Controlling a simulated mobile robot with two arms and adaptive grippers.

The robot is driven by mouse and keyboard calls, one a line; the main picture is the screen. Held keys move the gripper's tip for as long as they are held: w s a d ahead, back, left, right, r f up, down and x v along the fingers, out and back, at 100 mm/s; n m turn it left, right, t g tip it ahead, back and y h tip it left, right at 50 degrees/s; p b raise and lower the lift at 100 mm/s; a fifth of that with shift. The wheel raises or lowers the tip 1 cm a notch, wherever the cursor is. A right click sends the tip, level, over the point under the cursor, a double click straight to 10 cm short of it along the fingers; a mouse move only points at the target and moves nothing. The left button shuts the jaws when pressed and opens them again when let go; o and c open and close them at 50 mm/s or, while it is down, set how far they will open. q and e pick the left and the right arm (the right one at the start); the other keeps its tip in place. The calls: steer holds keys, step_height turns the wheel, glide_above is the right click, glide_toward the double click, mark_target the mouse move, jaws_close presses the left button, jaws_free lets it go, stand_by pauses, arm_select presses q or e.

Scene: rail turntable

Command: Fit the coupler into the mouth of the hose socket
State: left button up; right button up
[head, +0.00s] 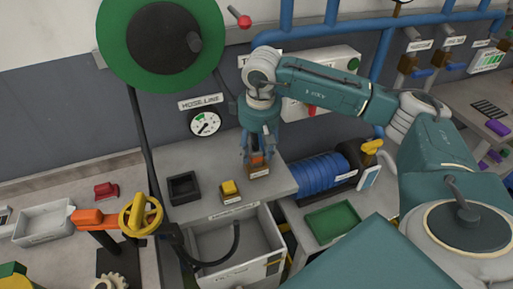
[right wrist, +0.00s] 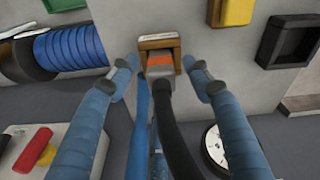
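The hose socket (head: 257,171) is a small brown block on the grey bench, below my right gripper (head: 257,153). The right wrist view shows its brown frame (right wrist: 159,43) between the two blue fingers of that gripper (right wrist: 161,68). The coupler (right wrist: 160,62), grey with an orange band, sits at the socket's mouth inside the frame. A black hose (right wrist: 178,120) runs from it toward the camera. Gaps show between the fingertips and the coupler, so the gripper is open around it. How deep the coupler sits is hidden. My left gripper is not in view.
A green hose reel (head: 117,40) hangs above a pressure gauge (head: 205,123). A black open box (head: 184,188) and a yellow block (head: 229,191) stand left of the socket. A blue coil (head: 320,173) lies right. A grey bin (head: 255,231) is below the bench edge.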

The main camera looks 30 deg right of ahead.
steer(key=shift+r, duration=0.1)
steer(key=shift+r+p, duration=0.25)
steer(key=shift+p, duration=0.05)
step_height(320, 180, up, 12)
steer(key=s+b, duration=0.1)
steer(key=b, duration=0.2)
steer(key=shift+s+a+f+b, duration=0.2)
steer(key=shift+s+b, duration=0.15)
steer(key=shift+f, duration=0.1)
